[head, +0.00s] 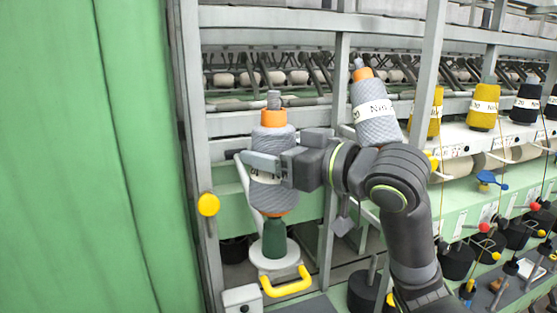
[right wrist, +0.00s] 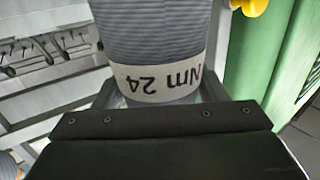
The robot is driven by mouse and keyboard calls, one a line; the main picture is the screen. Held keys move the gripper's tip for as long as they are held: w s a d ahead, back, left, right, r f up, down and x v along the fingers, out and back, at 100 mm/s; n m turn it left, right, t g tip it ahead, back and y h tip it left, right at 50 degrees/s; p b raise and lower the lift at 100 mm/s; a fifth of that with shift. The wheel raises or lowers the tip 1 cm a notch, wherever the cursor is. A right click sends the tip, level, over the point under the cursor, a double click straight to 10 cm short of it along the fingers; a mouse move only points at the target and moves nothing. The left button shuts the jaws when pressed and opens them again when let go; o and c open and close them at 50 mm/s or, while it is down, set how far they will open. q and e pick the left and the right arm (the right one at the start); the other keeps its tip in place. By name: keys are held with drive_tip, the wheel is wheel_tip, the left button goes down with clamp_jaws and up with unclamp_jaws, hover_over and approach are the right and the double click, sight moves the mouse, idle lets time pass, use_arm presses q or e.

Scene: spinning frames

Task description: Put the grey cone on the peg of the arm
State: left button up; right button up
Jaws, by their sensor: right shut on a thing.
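A grey cone (head: 272,142) with orange ends and a white band stands upright at the left of the machine in the head view. My right gripper (head: 266,167) is shut on it around the band. In the right wrist view the cone (right wrist: 155,35) fills the top middle, its band reading "Nm 24" upside down. A green holder (head: 274,238) on a round white base (head: 262,263) is directly below the cone's lower end. A grey peg tip (head: 273,100) shows above the cone's top. I cannot tell how far the cone sits down. My left gripper is not in view.
A second grey cone (head: 376,112) leans on the machine behind my right arm. Yellow cones (head: 483,106) and dark cones (head: 527,103) stand to the right. A metal upright (head: 340,90) is close by. A yellow handle (head: 288,287) and yellow knob (head: 208,204) are near the base.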

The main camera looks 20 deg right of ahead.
drive_tip(key=shift+w+f+b, duration=0.1)
drive_tip(key=shift+f+b, duration=2.2)
drive_tip(key=shift+f, duration=0.1)
drive_tip(key=shift+f+b, duration=1.3)
drive_tip(key=shift+f, duration=0.8)
drive_tip(key=o, duration=1.3)
drive_tip(key=shift+o, duration=0.2)
drive_tip(key=shift+f, duration=0.1)
